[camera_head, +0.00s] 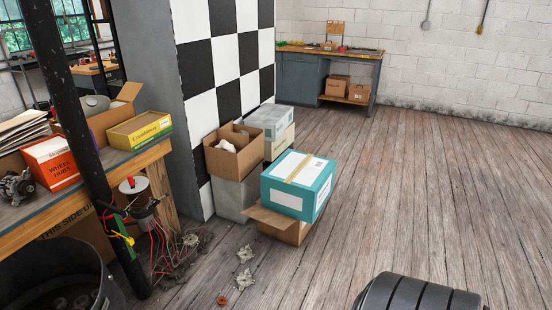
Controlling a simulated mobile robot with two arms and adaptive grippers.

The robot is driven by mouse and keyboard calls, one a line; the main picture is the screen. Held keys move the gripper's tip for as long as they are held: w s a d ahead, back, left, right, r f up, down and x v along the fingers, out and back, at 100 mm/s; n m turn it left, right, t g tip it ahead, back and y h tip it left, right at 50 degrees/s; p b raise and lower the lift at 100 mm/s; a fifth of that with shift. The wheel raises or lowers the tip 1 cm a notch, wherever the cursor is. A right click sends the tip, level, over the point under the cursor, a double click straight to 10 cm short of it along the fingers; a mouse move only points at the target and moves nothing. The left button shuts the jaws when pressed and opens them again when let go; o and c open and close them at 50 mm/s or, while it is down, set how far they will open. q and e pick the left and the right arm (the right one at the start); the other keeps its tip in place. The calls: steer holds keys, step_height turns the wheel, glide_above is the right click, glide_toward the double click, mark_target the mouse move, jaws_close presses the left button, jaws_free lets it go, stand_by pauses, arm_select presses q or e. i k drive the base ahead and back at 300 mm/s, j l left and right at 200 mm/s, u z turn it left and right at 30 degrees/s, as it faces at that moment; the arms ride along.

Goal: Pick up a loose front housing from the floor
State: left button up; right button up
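Loose grey metal parts that look like front housings lie on the wooden floor. One housing (244,279) lies in the lower middle, and another (245,254) lies just beyond it. A third grey piece (190,240) sits among the red wires near the table leg; I cannot tell if it is a housing. The two clearer pieces lie apart from each other on bare boards. Neither of my grippers shows in this view.
A workbench (150,157) with boxes stands left. A black bin (108,285) and wires (160,258) are below it. A teal box (322,195) sits on a cardboard box. A small orange ring (222,300) and black ridged object (415,293) show below. Floor right is clear.

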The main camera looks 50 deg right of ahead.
mark_target(247, 277)
steer(key=z, duration=1.4)
steer(key=i, duration=0.15)
steer(key=l+u, duration=0.05)
